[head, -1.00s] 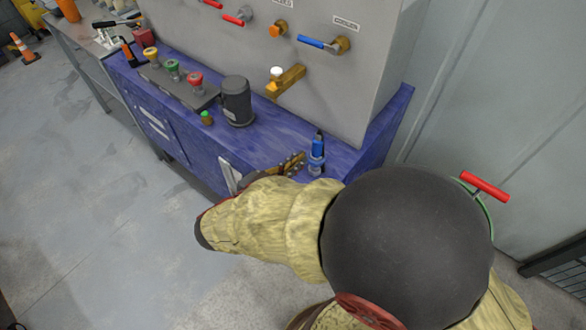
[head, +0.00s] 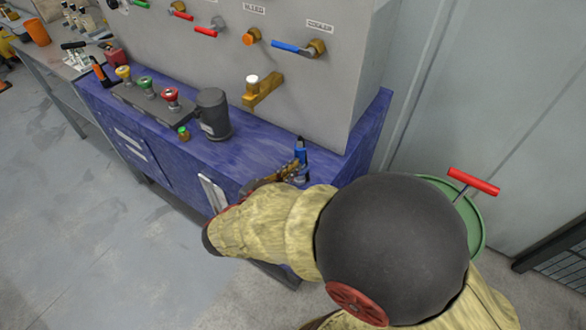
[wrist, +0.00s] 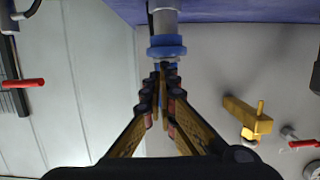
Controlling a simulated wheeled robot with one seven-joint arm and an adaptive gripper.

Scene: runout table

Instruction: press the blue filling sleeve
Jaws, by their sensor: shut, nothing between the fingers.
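The blue filling sleeve (head: 301,155) stands upright on the right part of the blue bench (head: 255,158), in front of the grey panel. In the wrist view the sleeve (wrist: 167,51) shows as a blue collar on a grey stem, straight beyond my fingertips. My gripper (head: 294,173) is shut and empty. Its tips are right at the sleeve in the head view and overlap it in the wrist view (wrist: 163,72). I cannot tell whether they touch. My arm hides part of the bench's front.
A dark grey canister (head: 213,114), a small green-topped knob (head: 184,133) and a box with coloured buttons (head: 146,95) stand left on the bench. A yellow spout (head: 262,92) and a blue-handled valve (head: 298,47) stick out of the panel. A green drum (head: 468,222) stands at right.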

